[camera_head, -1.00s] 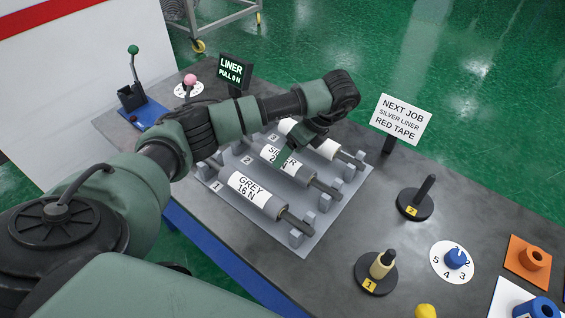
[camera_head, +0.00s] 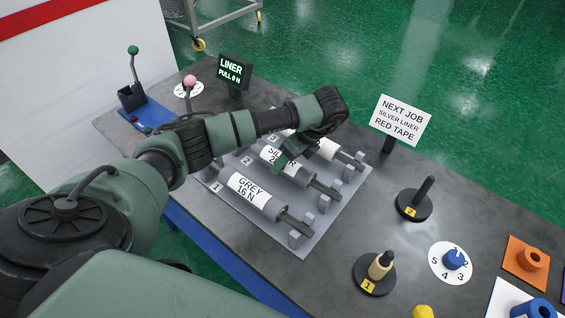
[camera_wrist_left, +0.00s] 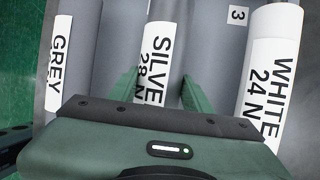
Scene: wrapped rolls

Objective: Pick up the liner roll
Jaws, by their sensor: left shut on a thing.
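The silver liner roll (camera_head: 270,153) lies in the middle slot of the grey rack (camera_head: 303,245), with a label reading "SILVER" and 28 N. My left gripper (camera_head: 285,160) reaches down over it, and the arm partly hides it. In the left wrist view, the silver roll (camera_wrist_left: 162,50) lies between the two green fingers (camera_wrist_left: 159,80), which are shut on it. The roll still appears to lie in its rack supports. The grey roll (camera_head: 250,193) is in slot 1. The white roll (camera_head: 326,148) is in slot 3, partly hidden. My right gripper is out of view.
A "NEXT JOB, SILVER LINER, RED TAPE" sign (camera_head: 402,119) stands behind the rack. A "LINER PULL" display (camera_head: 233,71) stands back left. A blue-knobbed dial (camera_head: 454,259) is to the right.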

